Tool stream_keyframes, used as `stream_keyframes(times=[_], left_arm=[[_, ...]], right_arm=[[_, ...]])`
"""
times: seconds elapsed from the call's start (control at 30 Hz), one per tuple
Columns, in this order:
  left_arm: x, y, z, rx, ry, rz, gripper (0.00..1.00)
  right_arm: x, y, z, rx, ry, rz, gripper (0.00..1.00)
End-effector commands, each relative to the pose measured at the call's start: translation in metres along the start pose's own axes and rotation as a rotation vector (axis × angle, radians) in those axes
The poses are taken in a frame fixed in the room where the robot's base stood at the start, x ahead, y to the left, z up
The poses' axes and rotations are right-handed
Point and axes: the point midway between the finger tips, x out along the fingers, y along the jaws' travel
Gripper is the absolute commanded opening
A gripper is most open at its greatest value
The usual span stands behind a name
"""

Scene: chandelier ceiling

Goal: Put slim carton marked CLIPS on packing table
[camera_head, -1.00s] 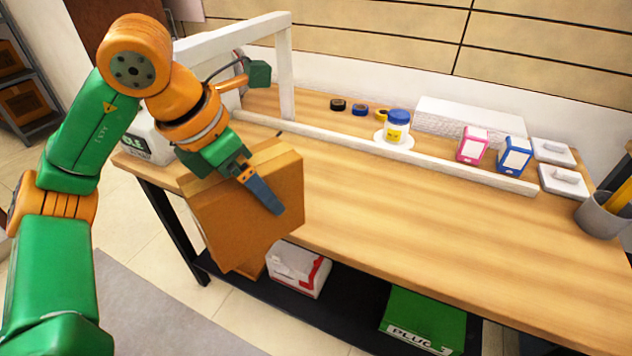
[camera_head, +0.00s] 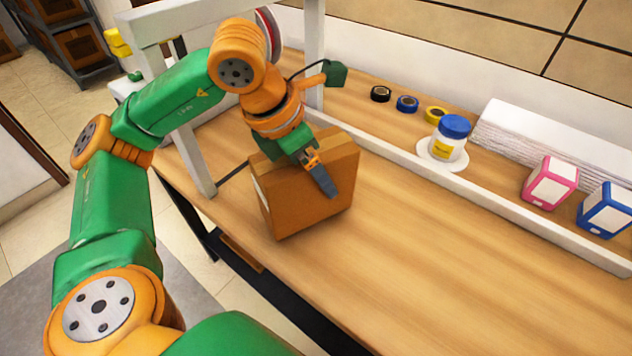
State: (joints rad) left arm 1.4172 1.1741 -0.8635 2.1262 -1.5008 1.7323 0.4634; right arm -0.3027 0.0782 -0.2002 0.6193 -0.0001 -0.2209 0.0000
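A slim brown cardboard carton (camera_head: 291,205) stands upright at the left part of the wooden packing table (camera_head: 420,260). A pale patch shows on its left edge, but I cannot read any CLIPS marking. My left gripper (camera_head: 318,174) reaches down over the carton's top and is shut on it, with one grey-blue finger lying against the near face. The other finger is hidden behind the carton. The carton's bottom looks at or very close to the tabletop; I cannot tell if it touches. My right gripper is not in view.
A white frame (camera_head: 196,160) stands left of the carton. A pale rail (camera_head: 480,203) runs along the table behind it. Beyond are tape rolls (camera_head: 407,104), a blue-lidded jar (camera_head: 450,138), and pink (camera_head: 549,183) and blue (camera_head: 606,210) boxes. The tabletop right of the carton is clear.

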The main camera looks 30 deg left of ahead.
Motion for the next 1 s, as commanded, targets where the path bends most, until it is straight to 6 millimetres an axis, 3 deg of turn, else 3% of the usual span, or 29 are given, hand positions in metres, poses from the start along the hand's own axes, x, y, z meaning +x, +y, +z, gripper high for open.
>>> stream_keyframes(times=[0.1, 0.47, 0.5, 0.53, 0.8, 0.87, 1.0], left_arm=[[0.019, 0.000, -0.008, -0.001, 0.001, 0.001, 0.00], [0.024, 0.000, -0.009, 0.000, -0.002, 0.000, 0.00], [0.023, 0.000, -0.009, 0.000, 0.000, 0.000, 0.96], [0.022, 0.000, -0.009, 0.000, 0.000, 0.000, 1.00], [0.016, 0.000, -0.007, 0.000, -0.001, 0.000, 1.00], [0.006, 0.000, -0.006, -0.001, -0.004, 0.001, 1.00], [-0.035, 0.000, -0.005, -0.001, -0.007, 0.001, 1.00]], right_arm=[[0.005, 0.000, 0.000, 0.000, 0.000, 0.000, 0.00], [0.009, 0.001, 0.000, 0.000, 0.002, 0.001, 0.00], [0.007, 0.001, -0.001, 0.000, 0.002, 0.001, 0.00], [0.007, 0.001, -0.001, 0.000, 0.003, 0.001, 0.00], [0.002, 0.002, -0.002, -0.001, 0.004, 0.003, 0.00], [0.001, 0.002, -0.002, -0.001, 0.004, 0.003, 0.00], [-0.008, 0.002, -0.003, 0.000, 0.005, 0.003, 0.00]])
